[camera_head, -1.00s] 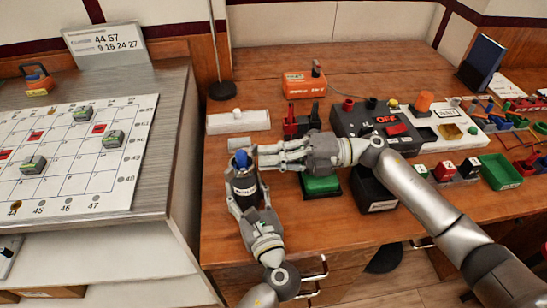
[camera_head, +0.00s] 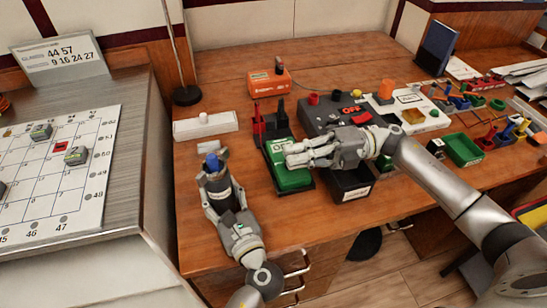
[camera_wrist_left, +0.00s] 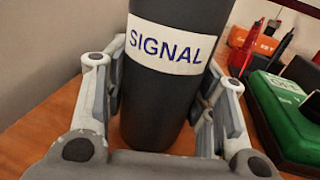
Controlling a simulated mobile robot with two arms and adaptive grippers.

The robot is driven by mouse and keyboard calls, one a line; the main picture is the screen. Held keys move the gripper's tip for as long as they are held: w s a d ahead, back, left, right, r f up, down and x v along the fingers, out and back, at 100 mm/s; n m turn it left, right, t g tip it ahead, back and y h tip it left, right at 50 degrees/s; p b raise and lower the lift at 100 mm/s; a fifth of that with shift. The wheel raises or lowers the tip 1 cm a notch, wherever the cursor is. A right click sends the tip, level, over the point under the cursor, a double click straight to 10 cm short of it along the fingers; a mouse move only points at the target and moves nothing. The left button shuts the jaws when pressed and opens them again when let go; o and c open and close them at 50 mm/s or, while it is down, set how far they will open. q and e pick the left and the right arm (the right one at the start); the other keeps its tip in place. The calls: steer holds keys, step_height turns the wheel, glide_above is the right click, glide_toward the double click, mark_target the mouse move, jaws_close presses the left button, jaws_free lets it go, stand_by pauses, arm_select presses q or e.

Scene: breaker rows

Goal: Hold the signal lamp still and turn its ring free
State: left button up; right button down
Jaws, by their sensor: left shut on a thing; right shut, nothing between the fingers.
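The signal lamp (camera_head: 220,188) is a dark upright cylinder with a blue top (camera_head: 212,162), on the wooden desk. In the left wrist view the lamp (camera_wrist_left: 165,52) carries a white label reading SIGNAL. My left gripper (camera_head: 221,182) is shut around its body, a finger on each side. My right gripper (camera_head: 288,155) is shut and empty, over the green box (camera_head: 291,179) to the right of the lamp and apart from it. I cannot make out the lamp's ring as a separate part.
A white block (camera_head: 205,126) lies behind the lamp. An orange box (camera_head: 270,82) stands further back. A dark control panel (camera_head: 333,112) and a black bin (camera_head: 351,186) are to the right. The desk in front of the green box is clear.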

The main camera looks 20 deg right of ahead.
steer(key=shift+d, duration=0.65)
arm_select(q)
steer(key=o, duration=1.7)
steer(key=shift+c, duration=0.2)
steer(key=shift+s, duration=0.1)
